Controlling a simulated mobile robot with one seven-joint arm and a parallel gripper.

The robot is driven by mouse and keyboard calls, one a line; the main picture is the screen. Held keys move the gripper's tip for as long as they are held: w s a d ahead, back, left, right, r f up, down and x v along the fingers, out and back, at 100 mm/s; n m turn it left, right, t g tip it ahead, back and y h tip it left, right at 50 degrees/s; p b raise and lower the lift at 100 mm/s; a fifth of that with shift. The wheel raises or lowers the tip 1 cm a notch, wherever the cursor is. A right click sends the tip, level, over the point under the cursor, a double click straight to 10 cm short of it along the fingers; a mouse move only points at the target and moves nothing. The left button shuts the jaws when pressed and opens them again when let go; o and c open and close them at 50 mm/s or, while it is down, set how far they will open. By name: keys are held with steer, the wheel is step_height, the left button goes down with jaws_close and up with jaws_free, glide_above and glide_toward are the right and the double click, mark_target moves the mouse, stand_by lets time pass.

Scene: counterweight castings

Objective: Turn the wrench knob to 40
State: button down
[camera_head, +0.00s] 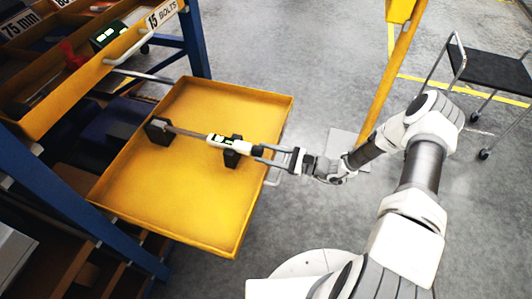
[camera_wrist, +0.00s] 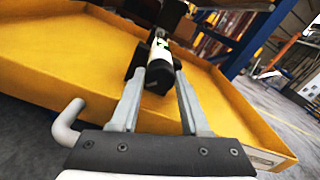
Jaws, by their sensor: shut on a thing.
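The wrench (camera_head: 190,133) lies across two black supports in a yellow drawer, its thin shaft to the left and its white body with a small display (camera_head: 221,142) toward the right. Its dark knob end (camera_head: 257,151) points at my gripper (camera_head: 283,157). In the wrist view, the wrench (camera_wrist: 161,62) runs away from me, and its black knob (camera_wrist: 159,78) sits between the two grey fingers of my gripper (camera_wrist: 160,85). The fingers are shut on the knob. The number on the display is too small to read.
The yellow drawer (camera_head: 180,210) is pulled out, with low walls around it and a white handle (camera_wrist: 67,122) at its front. Another yellow drawer labelled 15 BOLTS (camera_head: 100,70) is above left. A yellow post (camera_head: 385,80) and black cart (camera_head: 485,70) stand on the right.

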steer(key=shift+c, duration=1.9)
jaws_free()
steer(key=shift+d, duration=0.1)
steer(key=v, duration=1.7)
steer(key=shift+s+d, duration=0.1)
